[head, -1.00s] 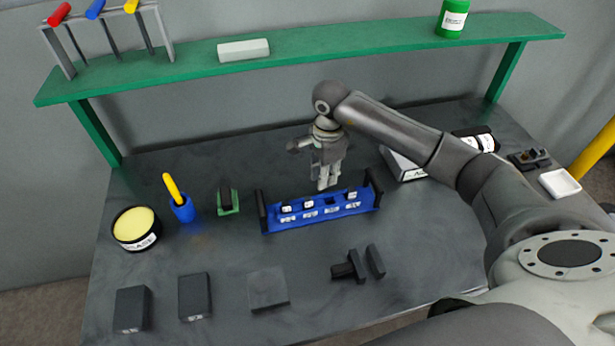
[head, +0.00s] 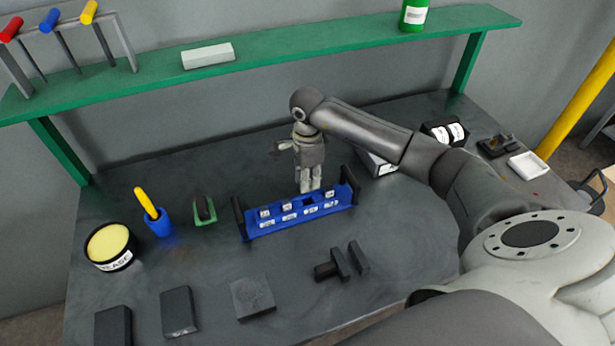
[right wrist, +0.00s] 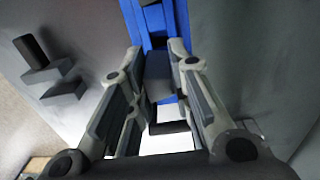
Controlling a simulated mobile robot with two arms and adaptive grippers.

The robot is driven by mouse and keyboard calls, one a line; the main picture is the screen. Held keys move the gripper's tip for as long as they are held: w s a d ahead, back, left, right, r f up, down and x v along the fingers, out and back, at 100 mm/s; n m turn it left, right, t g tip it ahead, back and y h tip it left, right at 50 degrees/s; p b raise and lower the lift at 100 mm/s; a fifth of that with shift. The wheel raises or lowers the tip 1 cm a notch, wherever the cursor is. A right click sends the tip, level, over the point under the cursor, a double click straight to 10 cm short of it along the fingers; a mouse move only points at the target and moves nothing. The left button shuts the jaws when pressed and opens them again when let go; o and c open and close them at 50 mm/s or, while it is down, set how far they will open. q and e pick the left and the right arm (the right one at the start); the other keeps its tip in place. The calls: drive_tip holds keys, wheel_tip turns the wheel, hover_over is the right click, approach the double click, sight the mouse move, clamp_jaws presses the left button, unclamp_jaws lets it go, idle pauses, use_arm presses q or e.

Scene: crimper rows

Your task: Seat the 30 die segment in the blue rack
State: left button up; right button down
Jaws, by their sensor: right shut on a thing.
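The blue rack (head: 262,226) stands mid-table with dark end posts and white labels along its front. White-topped segments sit in it, and a gap shows near my right gripper (head: 310,188). That gripper points down at the rack's back edge, right of its middle. In the right wrist view the gripper (right wrist: 162,47) is shut on a dark grey segment (right wrist: 158,66), over the blue rack (right wrist: 133,18). The segment's number is not readable, and I cannot tell whether it touches the slot. My left gripper is not in view.
Left of the rack are a green holder (head: 205,219), a blue cup (head: 159,228) and a grease tin (head: 111,263). Dark blocks (head: 178,311) and a black stepped piece (head: 328,270) lie in front. A green shelf (head: 290,46) spans the back.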

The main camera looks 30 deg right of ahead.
drive_tip(key=b, duration=0.3)
hover_over(308, 195)
drive_tip(key=s+a, duration=0.1)
drive_tip(key=s, duration=0.1)
drive_tip(key=shift+w+a+f, duration=0.1)
drive_tip(key=shift+w+f, duration=0.05)
drive_tip(key=shift+f, duration=2.1)
drive_tip(key=shift+b, duration=0.75)
drive_tip(key=shift+f+b, duration=1.4)
drive_tip(key=shift+f, duration=0.05)
drive_tip(key=c, duration=1.3)
unclamp_jaws()
drive_tip(key=shift+o, duration=0.2)
drive_tip(key=shift+f, duration=0.1)
wheel_tip(308, 195, up, 12)
drive_tip(key=shift+r, duration=0.1)
